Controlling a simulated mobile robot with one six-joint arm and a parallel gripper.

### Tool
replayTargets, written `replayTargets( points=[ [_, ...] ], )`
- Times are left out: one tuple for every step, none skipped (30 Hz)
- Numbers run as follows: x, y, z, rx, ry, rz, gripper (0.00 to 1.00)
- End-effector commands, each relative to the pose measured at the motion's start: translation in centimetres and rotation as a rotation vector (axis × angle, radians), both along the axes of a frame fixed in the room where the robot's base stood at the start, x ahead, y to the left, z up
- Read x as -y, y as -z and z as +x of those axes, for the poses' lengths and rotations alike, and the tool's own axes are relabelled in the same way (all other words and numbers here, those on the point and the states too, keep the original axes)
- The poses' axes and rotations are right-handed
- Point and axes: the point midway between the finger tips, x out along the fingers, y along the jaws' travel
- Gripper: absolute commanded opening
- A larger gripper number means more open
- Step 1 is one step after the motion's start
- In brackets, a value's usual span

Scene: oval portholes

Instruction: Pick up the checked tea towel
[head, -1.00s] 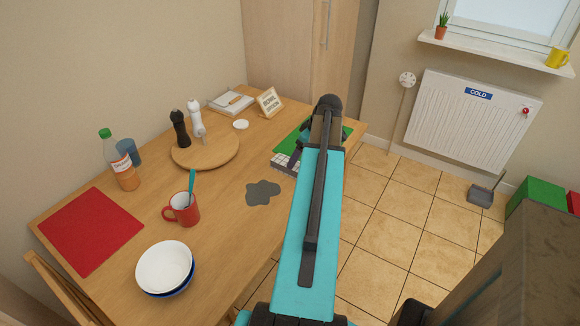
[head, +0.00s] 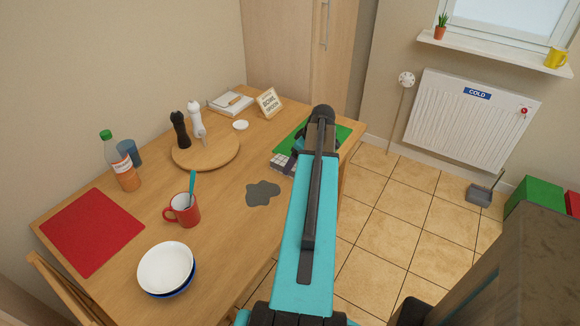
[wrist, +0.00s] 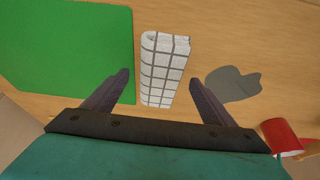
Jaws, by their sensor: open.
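The checked tea towel (wrist: 163,70) is white with dark lines and lies folded on the wooden table. In the wrist view it stands upright in the picture between the fingers of my gripper (wrist: 162,92), which is open. Its lower end is level with the fingertips, and I see no contact. In the head view only the left part of the towel (head: 281,163) shows; my arm hides the rest. My gripper is mostly hidden behind the arm there.
A green mat (wrist: 68,50) lies left of the towel in the wrist view. A grey flat patch (wrist: 232,84) and a red mug (wrist: 282,136) are to the right. A round board (head: 222,155) with two mills stands left of the towel in the head view.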

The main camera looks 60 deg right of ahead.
Motion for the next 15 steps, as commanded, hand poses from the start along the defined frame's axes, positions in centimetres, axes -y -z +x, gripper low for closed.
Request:
replayTargets(
  points=[
    [0.0, 0.3, 0.3, 0.000, -0.001, 0.001, 0.78],
    [0.0, 0.7, 0.4, -0.001, -0.001, 0.002, 0.78],
    [0.0, 1.0, 0.5, -0.001, -0.002, 0.001, 0.78],
    [0.0, 1.2, 0.6, -0.001, -0.002, 0.001, 0.78],
    [0.0, 1.4, 0.7, 0.000, -0.002, 0.001, 0.78],
    [0.0, 1.7, 0.8, 0.000, -0.001, 0.001, 0.78],
    [0.0, 1.8, 0.9, 0.000, -0.001, 0.001, 0.78],
    [0.0, 2.0, 0.9, 0.000, -0.001, 0.001, 0.78],
    [0.0, 2.1, 1.0, 0.000, -0.001, 0.001, 0.78],
    [0.0, 2.2, 1.0, 0.000, -0.001, 0.001, 0.78],
    [0.0, 2.3, 1.0, 0.000, -0.001, 0.001, 0.78],
    [0.0, 2.3, 1.0, 0.000, -0.001, 0.001, 0.78],
    [0.0, 2.3, 1.0, 0.000, -0.001, 0.001, 0.78],
    [0.0, 2.3, 1.0, 0.000, -0.001, 0.000, 0.78],
    [0.0, 2.3, 1.0, 0.000, -0.001, 0.000, 0.78]
  ],
)
